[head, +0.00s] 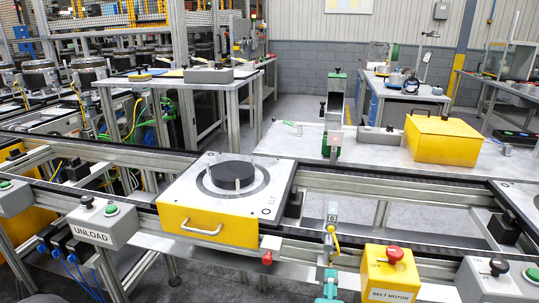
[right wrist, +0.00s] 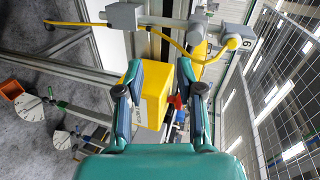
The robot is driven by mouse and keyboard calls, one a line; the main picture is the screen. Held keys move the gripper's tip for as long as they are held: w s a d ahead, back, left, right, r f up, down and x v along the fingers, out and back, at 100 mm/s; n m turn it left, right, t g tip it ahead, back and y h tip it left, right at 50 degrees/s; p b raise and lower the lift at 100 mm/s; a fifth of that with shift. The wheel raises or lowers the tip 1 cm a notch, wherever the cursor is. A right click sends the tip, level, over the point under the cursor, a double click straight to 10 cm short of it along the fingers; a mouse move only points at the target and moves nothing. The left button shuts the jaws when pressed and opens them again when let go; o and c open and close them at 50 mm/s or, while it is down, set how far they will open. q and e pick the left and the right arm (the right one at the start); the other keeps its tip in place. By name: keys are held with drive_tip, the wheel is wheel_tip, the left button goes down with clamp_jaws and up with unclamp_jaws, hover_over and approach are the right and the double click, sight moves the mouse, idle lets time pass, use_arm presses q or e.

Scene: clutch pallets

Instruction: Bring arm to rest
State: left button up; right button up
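My right gripper shows as a teal shape (head: 328,287) at the bottom edge of the head view, low in front of the conveyor and left of the belt motor box. In the right wrist view its two dark fingers (right wrist: 160,68) stand wide apart, with nothing held between them. A yellow box (right wrist: 155,95) shows in the gap; I cannot tell how far beyond the fingers it is. My left gripper is not in view. A yellow pallet (head: 207,225) with a grey top and a black clutch disc (head: 232,177) sits on the conveyor.
The yellow belt motor box (head: 390,275) with a red button stands right of the gripper. The UNLOAD button box (head: 100,222) is at the left. Behind the conveyor, a grey table (head: 300,147) carries a yellow case (head: 440,139) and a green fixture (head: 335,120).

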wheel_tip(320, 180, down, 17)
drive_tip(key=n+g+y+p, duration=0.4)
drive_tip(key=n+g, duration=0.1)
drive_tip(key=n, duration=0.5)
drive_tip(key=s+f+n+g+y+p, duration=0.1)
drive_tip(key=s+f+n+g+y, duration=0.1)
drive_tip(key=s+f+n+g, duration=0.2)
drive_tip(key=s+a+f+n+g+y+p, duration=0.1)
drive_tip(key=s+f+n+g, duration=0.3)
drive_tip(key=s+f, duration=0.4)
drive_tip(key=s+y, duration=0.1)
drive_tip(key=s, duration=0.4)
drive_tip(key=shift+a+f+p, duration=0.15)
drive_tip(key=shift+f+p, duration=0.15)
drive_tip(key=shift+p, duration=0.05)
drive_tip(key=shift+s, duration=0.1)
